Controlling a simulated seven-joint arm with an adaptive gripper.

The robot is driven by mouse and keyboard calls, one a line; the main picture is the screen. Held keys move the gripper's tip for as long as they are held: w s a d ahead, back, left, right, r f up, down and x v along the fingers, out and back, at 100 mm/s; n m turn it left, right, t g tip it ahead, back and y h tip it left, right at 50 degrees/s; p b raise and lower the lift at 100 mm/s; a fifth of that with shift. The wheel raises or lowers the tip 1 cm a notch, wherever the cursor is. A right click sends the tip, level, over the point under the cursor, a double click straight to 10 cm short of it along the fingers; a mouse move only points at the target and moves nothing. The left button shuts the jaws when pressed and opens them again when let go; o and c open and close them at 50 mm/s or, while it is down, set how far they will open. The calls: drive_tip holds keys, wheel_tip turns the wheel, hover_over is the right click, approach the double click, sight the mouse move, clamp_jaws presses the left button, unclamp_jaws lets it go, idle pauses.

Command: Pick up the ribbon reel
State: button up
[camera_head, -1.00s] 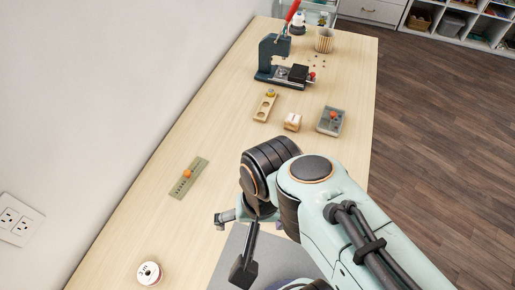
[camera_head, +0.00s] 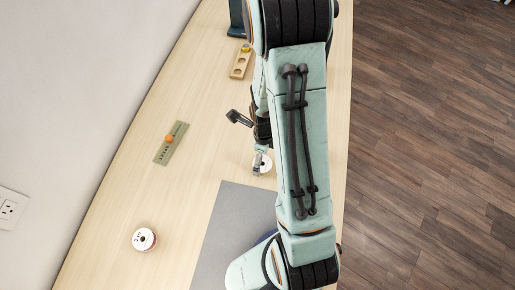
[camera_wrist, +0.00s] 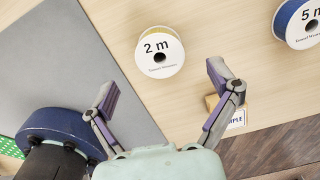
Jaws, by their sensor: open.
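Several reels with white faces are in view. One reel marked "2 m" with yellow ribbon (camera_wrist: 160,52) stands face up on the table, just beyond my gripper tips in the wrist view. One marked "5 m" with blue ribbon (camera_wrist: 299,22) is at the upper right there, partly cut off. In the head view, a reel (camera_head: 263,167) shows beside my gripper, partly hidden by it, and one with red ribbon (camera_head: 144,239) stands apart at the lower left. My gripper (camera_wrist: 163,84) is open and empty, its fingers spread apart. Which reel is the task's, I cannot tell.
A grey mat (camera_head: 231,212) lies on the table near my base. A green strip with an orange knob (camera_head: 171,142) and a wooden holder (camera_head: 241,64) lie further off. A wooden block with a label (camera_wrist: 236,119) is near the right finger. The table's left side is mostly clear.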

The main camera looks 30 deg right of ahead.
sight(263, 164)
drive_tip(key=shift+f, duration=2.3)
drive_tip(key=c, duration=1.1)
